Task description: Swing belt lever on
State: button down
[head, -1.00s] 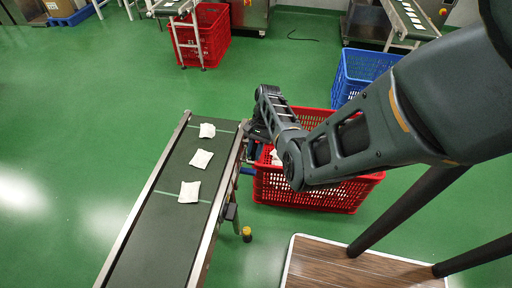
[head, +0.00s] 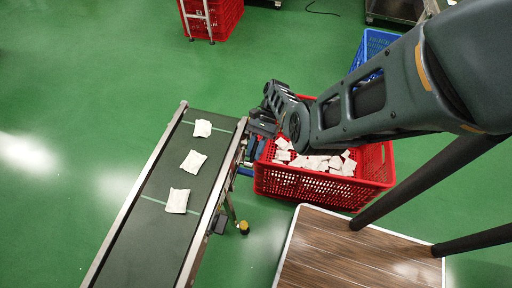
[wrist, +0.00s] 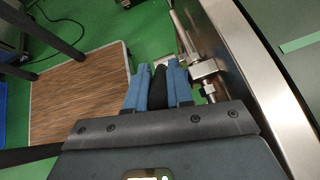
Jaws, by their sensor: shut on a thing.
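The belt lever's dark handle (wrist: 157,92) sits between the blue fingers of my gripper (wrist: 158,74) in the wrist view. The fingers are shut on it. Bright metal shows just beyond the fingertips. A metal rod and clamp (wrist: 204,69) stand close to the right of the fingers, against the belt's steel side rail (wrist: 262,88). In the head view my gripper (head: 247,163) is low beside the right rail of the conveyor belt (head: 150,235), and the lever is hidden there by the gripper and arm.
Three white teabags (head: 194,161) lie on the belt. A red crate (head: 310,190) of teabags stands right of my gripper, with a blue crate (head: 371,45) behind. A brown-topped table (head: 335,250) is at the front right. Green floor is open at left.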

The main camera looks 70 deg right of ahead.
jog(key=shift+f, duration=0.15)
jog(key=c, duration=1)
grip_release()
jog(key=shift+v, duration=4)
